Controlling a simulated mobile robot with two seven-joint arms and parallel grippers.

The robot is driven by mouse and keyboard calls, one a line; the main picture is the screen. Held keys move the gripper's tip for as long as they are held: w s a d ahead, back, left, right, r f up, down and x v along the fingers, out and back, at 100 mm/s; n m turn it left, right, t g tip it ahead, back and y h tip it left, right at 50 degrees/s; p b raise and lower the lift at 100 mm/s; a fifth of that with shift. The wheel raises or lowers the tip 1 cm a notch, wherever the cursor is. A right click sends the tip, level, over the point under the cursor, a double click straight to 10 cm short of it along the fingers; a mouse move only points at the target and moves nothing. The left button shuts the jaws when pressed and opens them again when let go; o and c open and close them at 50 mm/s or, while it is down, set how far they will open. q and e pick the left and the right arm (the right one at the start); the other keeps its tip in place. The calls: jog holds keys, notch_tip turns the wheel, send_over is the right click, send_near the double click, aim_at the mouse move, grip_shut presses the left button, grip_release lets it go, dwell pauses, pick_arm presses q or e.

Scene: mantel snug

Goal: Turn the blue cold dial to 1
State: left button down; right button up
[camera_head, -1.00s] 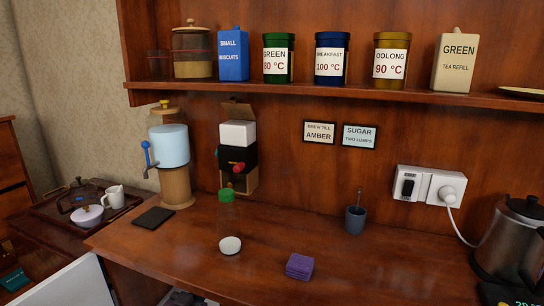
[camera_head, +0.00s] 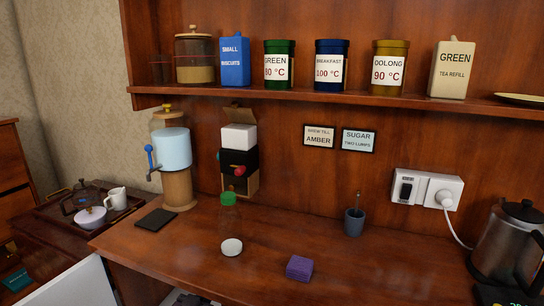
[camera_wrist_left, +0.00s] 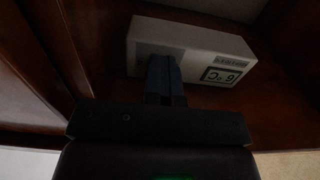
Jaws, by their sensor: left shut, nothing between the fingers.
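In the left wrist view a white box (camera_wrist_left: 205,55) is mounted on a dark reddish wooden surface. It has a small framed display (camera_wrist_left: 222,76) that appears upside down, with one digit and a °C sign; I cannot tell if the digit is 6 or 9. My left gripper (camera_wrist_left: 163,62) is shut, its dark blue fingers side by side against or just in front of the box's face. No separate blue dial shows clearly; the fingers and shadow cover that part. I cannot tell whether they touch it. Neither gripper is in the head view.
A shelf (camera_head: 330,98) with canisters runs above. The middle of the counter is mostly clear.

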pick_arm(q)
jog(key=shift+w+d+r+h, duration=0.15)
jog(key=shift+d+r+h, duration=0.3)
jog(key=shift+d, duration=0.3)
jog(key=shift+y, duration=0.25)
jog(key=p+v, duration=0.1)
jog(key=v, duration=0.2)
jog(key=f+p+v, duration=0.1)
jog(key=v, duration=0.1)
jog(key=shift+s+a+f, duration=0.2)
jog(key=shift+s+a, duration=0.05)
jog(key=shift+s, duration=0.1)
pick_arm(e)
jog(key=r, duration=0.1)
jog(key=w+r, duration=0.1)
jog(key=r, duration=0.1)
jog(key=shift+w+d+r+t, duration=0.2)
jog(key=shift+w+t, duration=0.15)
jog(key=shift+t, duration=0.05)
jog(key=shift+r, duration=0.1)
pick_arm(q)
jog(key=shift+a+r+m+y+p, duration=0.15)
jog(key=shift+a+r+m+p, duration=0.05)
jog(key=shift+a+m, duration=0.3)
jog(key=shift+a+r+m+y+p, duration=0.2)
jog(key=shift+a+m, duration=0.2)
jog(key=shift+a, duration=0.25)
pick_arm(e)
jog(key=shift+s+f, duration=0.55)
jog(key=shift+s, duration=0.15)
